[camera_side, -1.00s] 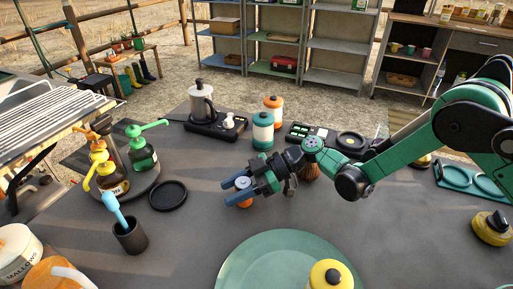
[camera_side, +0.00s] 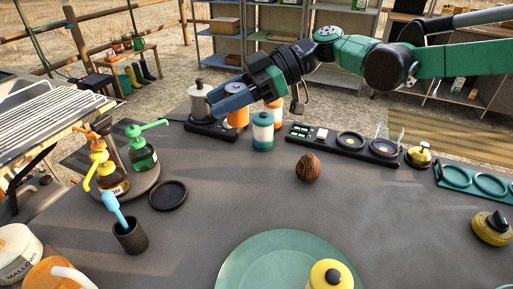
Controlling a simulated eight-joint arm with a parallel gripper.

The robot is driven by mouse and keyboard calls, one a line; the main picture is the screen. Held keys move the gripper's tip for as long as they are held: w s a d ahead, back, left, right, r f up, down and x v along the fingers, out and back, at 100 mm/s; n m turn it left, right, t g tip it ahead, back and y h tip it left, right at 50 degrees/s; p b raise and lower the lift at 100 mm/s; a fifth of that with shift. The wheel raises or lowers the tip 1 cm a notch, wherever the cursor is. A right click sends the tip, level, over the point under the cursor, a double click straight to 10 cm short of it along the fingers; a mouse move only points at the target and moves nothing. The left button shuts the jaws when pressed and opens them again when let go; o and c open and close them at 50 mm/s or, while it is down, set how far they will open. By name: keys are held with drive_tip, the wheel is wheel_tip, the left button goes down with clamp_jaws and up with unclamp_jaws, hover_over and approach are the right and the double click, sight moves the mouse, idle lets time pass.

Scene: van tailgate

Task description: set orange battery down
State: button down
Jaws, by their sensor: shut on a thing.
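My gripper (camera_side: 228,98) is in the upper middle of the side view, above the far edge of the dark table. It is shut on the orange battery (camera_side: 237,117), an orange cylinder partly hidden by the blue-grey fingers. From this angle I cannot tell whether the battery's base touches anything. Directly right of it stand a teal-and-white canister (camera_side: 263,132) and an orange-and-white canister (camera_side: 277,117). A black base (camera_side: 212,131) with a grey-topped canister (camera_side: 196,102) is just left of and behind the battery.
A black panel (camera_side: 325,139) with two round empty rings lies right of the canisters, beside a brass bell (camera_side: 419,155). A brown ribbed ball (camera_side: 307,168), black ring dish (camera_side: 168,195), pump bottles (camera_side: 142,158) and green round mat (camera_side: 240,265) are nearer.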

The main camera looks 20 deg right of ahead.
drive_tip(key=s+a+n+g+h, duration=0.2)
drive_tip(key=s+a+n+g, duration=0.6)
drive_tip(key=s+a, duration=0.6)
drive_tip(key=shift+g, duration=0.4)
drive_tip(key=f, duration=0.5)
drive_tip(key=w+a+f, duration=0.1)
drive_tip(key=f, duration=0.3)
drive_tip(key=a+f, duration=0.1)
drive_tip(key=f, duration=0.4)
drive_tip(key=shift+w+f, duration=0.2)
drive_tip(key=shift+f, duration=2.45)
drive_tip(key=shift+c, duration=2)
unclamp_jaws()
drive_tip(key=shift+f, duration=0.15)
